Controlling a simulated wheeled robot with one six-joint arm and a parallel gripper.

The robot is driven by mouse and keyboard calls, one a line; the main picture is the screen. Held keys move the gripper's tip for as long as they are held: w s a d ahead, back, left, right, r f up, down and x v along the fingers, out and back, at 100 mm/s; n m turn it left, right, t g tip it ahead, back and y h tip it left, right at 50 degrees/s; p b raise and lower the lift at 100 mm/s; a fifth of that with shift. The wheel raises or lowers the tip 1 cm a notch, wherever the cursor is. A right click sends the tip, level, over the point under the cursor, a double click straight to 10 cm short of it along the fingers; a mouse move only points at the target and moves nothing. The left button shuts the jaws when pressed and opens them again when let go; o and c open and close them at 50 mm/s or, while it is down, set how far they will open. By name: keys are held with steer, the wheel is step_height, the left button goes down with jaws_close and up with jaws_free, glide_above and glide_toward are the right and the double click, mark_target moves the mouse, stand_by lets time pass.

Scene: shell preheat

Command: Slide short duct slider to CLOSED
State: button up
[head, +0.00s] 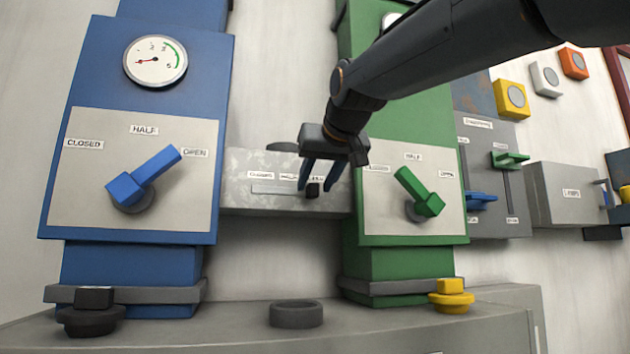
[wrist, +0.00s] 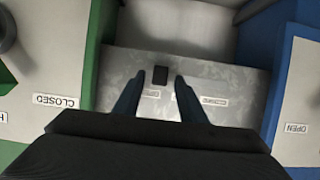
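The short duct slider is a small black knob (head: 313,190) on a grey metal box (head: 235,192) between the blue and green ducts. In the head view it sits toward the right end of its slot, with the CLOSED label (head: 260,175) at the left end. My gripper (head: 317,188) reaches down over the knob and partly hides the labels there. In the wrist view the knob (wrist: 160,75) lies between the two blue fingertips (wrist: 159,78), with a gap on each side. The gripper is open and holds nothing.
The blue lever (head: 143,180) on the blue duct stands left of the box. The green lever (head: 420,193) on the green duct stands close at right. Below, a ledge carries a black knob (head: 92,306), a dark ring (head: 296,314) and a yellow knob (head: 451,296).

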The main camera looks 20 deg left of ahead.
steer(key=shift+w+a+f, duration=0.25)
steer(key=shift+w+a, duration=0.05)
steer(key=shift+w, duration=0.25)
jaws_close()
